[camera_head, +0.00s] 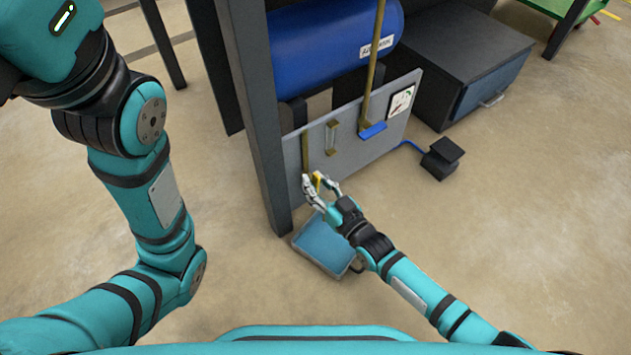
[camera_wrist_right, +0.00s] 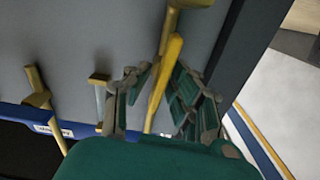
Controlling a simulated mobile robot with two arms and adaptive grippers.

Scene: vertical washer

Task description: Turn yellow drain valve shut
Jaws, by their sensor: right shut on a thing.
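The yellow drain valve handle (camera_head: 317,182) is at the lower left of the grey panel, below a brass pipe (camera_head: 305,150). My right gripper (camera_head: 320,190) is at the handle, with its fingers on either side and shut on it. In the right wrist view the yellow handle (camera_wrist_right: 165,80) runs lengthwise between the two fingers (camera_wrist_right: 160,100), and its lower end is hidden behind the green gripper body. The handle looks tilted a little from the brass fitting (camera_wrist_right: 178,15). My left arm is in the head view, but its gripper is out of view.
A blue tray (camera_head: 325,243) lies on the floor under my right gripper. A dark post (camera_head: 255,120) stands just left of the panel (camera_head: 350,148). A blue-handled valve (camera_head: 373,131) and gauge (camera_head: 401,101) are further right. A black pedal (camera_head: 441,157) sits on the floor; open floor lies right.

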